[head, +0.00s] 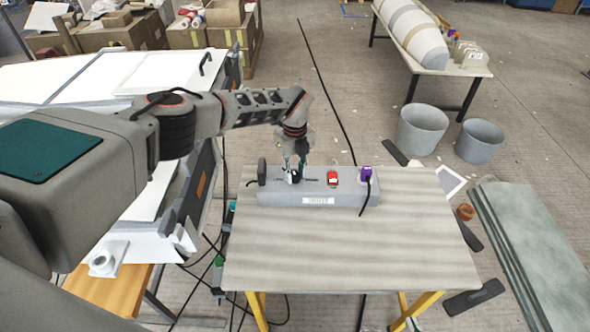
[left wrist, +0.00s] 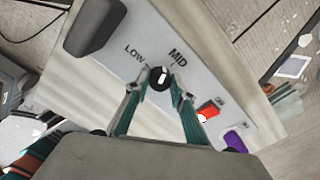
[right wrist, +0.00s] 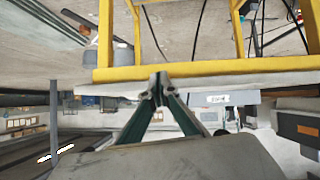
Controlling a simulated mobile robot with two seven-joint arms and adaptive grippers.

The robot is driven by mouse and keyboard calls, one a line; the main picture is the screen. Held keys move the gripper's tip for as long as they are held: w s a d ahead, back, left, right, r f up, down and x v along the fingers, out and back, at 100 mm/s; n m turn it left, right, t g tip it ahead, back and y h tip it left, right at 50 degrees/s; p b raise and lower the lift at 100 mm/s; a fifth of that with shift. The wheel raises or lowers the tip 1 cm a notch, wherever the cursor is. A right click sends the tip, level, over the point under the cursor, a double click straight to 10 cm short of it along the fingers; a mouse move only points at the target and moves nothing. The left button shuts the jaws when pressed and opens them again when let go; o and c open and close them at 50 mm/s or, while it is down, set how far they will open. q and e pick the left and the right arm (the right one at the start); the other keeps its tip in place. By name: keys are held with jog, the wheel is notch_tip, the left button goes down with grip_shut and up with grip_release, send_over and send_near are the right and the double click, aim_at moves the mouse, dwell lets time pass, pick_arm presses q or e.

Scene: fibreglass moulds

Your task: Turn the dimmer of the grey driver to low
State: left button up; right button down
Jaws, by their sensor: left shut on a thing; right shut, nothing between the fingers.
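The grey driver (head: 342,198) is a long box lying across the back of the table. Its dimmer (left wrist: 157,84) is a round black knob with a white mark, between printed LOW and MID labels in the left wrist view. The mark points between the two labels, leaning towards MID. My left gripper (head: 295,170) reaches down from above and is shut on the dimmer, one finger on each side; its fingertips also show in the left wrist view (left wrist: 155,88). My right gripper (right wrist: 158,88) is shut and empty, seen only in the right wrist view, near the table's edge and yellow legs.
On the driver are a red switch (head: 332,178), a purple connector (head: 366,174) with a black cable, and a black end piece (head: 262,172). The wooden tabletop (head: 345,250) in front is clear. A white-topped bench stands left; grey buckets (head: 420,130) stand on the floor behind right.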

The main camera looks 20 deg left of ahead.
pick_arm(q)
jog(key=shift+n+p, duration=0.3)
jog(key=shift+n, duration=0.6)
jog(key=n, duration=0.2)
jog(key=shift+n+p, duration=0.3)
jog(key=shift+n, duration=0.1)
jog(key=n, duration=0.8)
jog(key=shift+n, duration=0.3)
pick_arm(e)
jog(key=shift+s+d+f, duration=0.4)
jog(key=shift+s+d, duration=0.1)
jog(key=shift+d, duration=0.25)
pick_arm(q)
jog(key=shift+n, duration=0.3)
jog(key=o, duration=1.1)
jog(key=shift+r, duration=0.1)
